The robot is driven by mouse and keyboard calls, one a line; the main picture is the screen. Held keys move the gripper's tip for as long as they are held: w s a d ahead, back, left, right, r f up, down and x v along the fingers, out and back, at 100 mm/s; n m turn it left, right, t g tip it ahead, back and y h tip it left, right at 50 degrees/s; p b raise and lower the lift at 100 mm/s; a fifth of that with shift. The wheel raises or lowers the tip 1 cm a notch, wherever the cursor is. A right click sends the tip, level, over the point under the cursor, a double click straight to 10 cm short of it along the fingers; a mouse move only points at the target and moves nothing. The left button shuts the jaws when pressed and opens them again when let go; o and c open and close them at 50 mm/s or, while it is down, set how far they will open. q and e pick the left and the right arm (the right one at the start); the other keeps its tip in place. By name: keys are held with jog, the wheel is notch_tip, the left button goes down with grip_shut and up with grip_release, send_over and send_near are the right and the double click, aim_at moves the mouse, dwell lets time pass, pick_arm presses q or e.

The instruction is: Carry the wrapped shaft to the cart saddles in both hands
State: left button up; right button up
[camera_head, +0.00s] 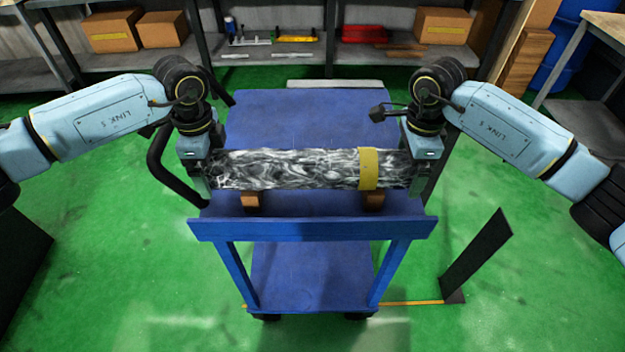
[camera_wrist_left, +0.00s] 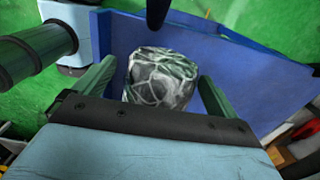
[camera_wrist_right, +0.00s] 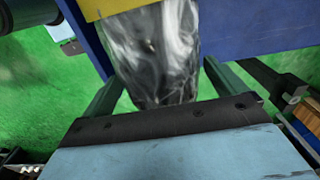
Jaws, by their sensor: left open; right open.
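The wrapped shaft (camera_head: 290,169), in grey-and-white crinkled film with a yellow band (camera_head: 368,169) near its right end, lies level across the blue cart (camera_head: 310,115). Two brown saddles (camera_head: 251,201) (camera_head: 373,201) show under its front side; whether it touches them is hard to tell. My left gripper (camera_head: 203,180) is open at the shaft's left end. The left wrist view shows the shaft end (camera_wrist_left: 160,80) between its spread fingers. My right gripper (camera_head: 416,180) is open at the right end. The right wrist view shows the wrapped end (camera_wrist_right: 155,55) between its fingers.
A black cart handle (camera_head: 165,165) curves up at the left. A shelf with cardboard boxes (camera_head: 110,32) and a red case (camera_head: 364,34) stands behind. A dark upright panel (camera_head: 478,252) stands at the right front. The green floor around the cart is mostly clear.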

pick_arm(q)
notch_tip(320, 180, up, 10)
jog(key=shift+f, duration=0.2)
pick_arm(e)
jog(key=shift+r, duration=0.1)
notch_tip(320, 180, up, 12)
jog(key=shift+f, duration=0.1)
dwell(0.5)
